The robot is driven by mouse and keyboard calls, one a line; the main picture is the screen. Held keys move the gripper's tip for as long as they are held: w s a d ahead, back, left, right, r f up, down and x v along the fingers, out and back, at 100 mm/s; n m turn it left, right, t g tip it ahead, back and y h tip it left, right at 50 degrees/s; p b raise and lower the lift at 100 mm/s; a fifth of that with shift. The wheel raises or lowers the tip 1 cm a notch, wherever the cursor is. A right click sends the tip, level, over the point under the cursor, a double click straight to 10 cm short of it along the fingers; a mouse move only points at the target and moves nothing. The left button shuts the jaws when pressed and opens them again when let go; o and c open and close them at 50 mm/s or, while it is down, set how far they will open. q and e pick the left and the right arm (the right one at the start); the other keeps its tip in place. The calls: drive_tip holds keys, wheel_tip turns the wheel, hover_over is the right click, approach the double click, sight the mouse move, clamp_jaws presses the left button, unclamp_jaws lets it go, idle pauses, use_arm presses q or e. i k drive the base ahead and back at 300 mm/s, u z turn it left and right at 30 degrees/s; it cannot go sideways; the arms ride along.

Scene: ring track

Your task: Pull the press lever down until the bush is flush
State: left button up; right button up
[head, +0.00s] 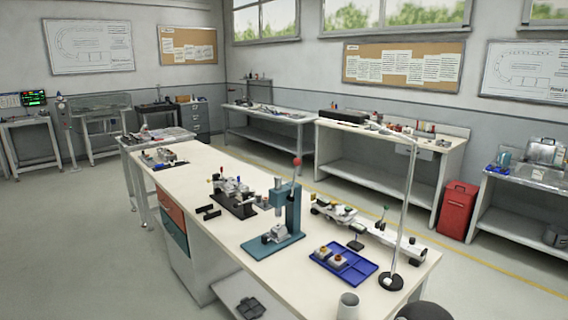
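The teal bench press (293,206) stands on the front part of the long workbench. Its lever (295,174) points up, nearly upright, with a red knob (297,160) at the top. A light grey metal part (274,234) sits on the press's teal base (270,248), in front of the column. The bush is too small to make out, so I cannot tell how far it is seated. I see neither of my grippers in the head view, and nothing is touching the lever.
A blue tray (357,272) with small parts lies right of the press. A black fixture (236,203) stands to its left. A white elongated device (395,240) and a lamp stand (391,283) are at the right. A grey cup (348,306) stands near the front edge.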

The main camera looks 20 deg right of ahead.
sight(297, 161)
drive_tip(key=u, duration=0.1)
drive_tip(key=i, duration=1)
drive_tip(key=z, duration=0.05)
